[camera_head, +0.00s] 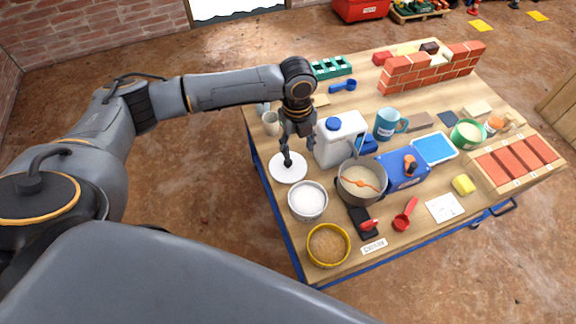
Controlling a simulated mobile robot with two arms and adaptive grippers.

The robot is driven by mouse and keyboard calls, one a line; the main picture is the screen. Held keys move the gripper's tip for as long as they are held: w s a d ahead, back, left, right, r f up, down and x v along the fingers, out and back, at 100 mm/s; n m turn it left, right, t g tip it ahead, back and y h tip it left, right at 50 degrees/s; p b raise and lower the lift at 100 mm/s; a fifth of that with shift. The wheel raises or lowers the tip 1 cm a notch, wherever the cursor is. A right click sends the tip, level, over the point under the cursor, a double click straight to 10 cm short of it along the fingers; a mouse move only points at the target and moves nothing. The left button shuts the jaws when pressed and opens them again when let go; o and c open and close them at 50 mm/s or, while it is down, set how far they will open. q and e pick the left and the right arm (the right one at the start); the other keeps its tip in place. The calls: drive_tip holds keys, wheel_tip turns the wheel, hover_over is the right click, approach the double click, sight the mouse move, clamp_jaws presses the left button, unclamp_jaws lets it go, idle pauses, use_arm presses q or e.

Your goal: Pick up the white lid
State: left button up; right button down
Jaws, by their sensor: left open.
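The white lid (281,174) is a flat round disc lying on the wooden table near its left edge. My left gripper (288,162) points down right over the lid, with its fingertips at the lid's middle. It hides part of the lid's centre. I cannot tell whether the fingertips touch it. The gripper is open, and nothing shows held in it. My right gripper is not in view.
A white jug (340,138) with a blue cap stands close right of the gripper. A bowl of white powder (308,201) and a grey pot (361,184) are near the lid. A light cup (271,123) stands behind it. A brick wall (432,70) stands at the back right.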

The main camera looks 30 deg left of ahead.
sight(288, 162)
use_arm(q)
drive_tip(key=w+a+r, duration=0.2)
drive_tip(key=a, duration=0.2)
drive_tip(key=shift+m, duration=0.3)
wheel_tip(288, 162, down, 13)
drive_tip(key=shift+w+f+b, duration=0.15)
drive_tip(key=shift+f+b, duration=0.05)
drive_tip(key=shift+b, duration=0.1)
clamp_jaws()
